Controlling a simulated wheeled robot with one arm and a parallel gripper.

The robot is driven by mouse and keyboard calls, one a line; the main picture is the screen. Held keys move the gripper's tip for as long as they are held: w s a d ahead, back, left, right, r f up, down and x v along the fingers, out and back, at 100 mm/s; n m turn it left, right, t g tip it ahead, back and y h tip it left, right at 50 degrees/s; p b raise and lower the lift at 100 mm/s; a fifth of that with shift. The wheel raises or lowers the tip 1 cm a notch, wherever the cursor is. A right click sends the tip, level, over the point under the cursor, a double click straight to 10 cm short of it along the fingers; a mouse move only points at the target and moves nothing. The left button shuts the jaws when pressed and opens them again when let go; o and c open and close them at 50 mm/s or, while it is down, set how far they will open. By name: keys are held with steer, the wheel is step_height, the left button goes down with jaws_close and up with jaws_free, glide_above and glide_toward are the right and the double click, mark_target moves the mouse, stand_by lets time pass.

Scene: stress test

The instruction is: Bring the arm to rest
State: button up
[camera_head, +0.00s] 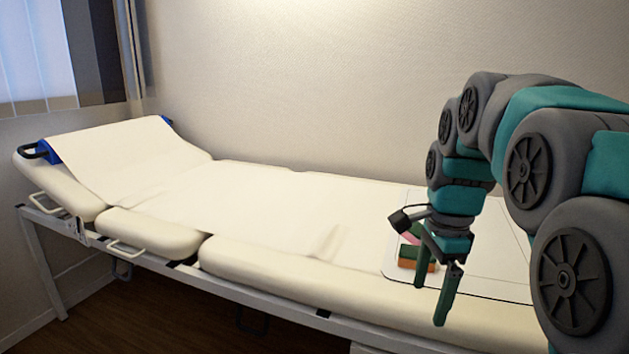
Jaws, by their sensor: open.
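My arm (530,150) reaches in from the right edge and arches over the right end of a padded examination bed. My gripper (432,300) hangs from it, pointing down, with its two green fingers apart. It is near the bed's front edge. A small block-like object (407,263), orange-brown and green with a bit of pink, shows just behind the fingers on a white sheet or tray (490,284). The fingers partly hide it, and I cannot tell whether they touch it. Nothing is visibly held.
The cream bed (270,210) runs along the wall, its head end (120,155) raised at the left and covered with paper. Its middle is clear. Metal handles (125,247) stick out along the front side. A curtained window (40,55) is at the far left.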

steer(key=s+a+f+n, duration=0.1)
steer(key=s+f+n, duration=0.4)
steer(key=s, duration=0.3)
steer(key=s+a+f+n+g, duration=0.1)
steer(key=s+f+n, duration=0.4)
steer(key=s, duration=0.3)
steer(key=s+a+f+n, duration=0.2)
steer(key=s+f+n, duration=0.3)
steer(key=s+n, duration=0.2)
steer(key=shift+s+g+h, duration=0.3)
steer(key=shift+s+g, duration=0.1)
steer(key=shift+s, duration=0.6)
steer(key=shift+o, duration=0.2)
steer(key=shift+w+a, duration=0.1)
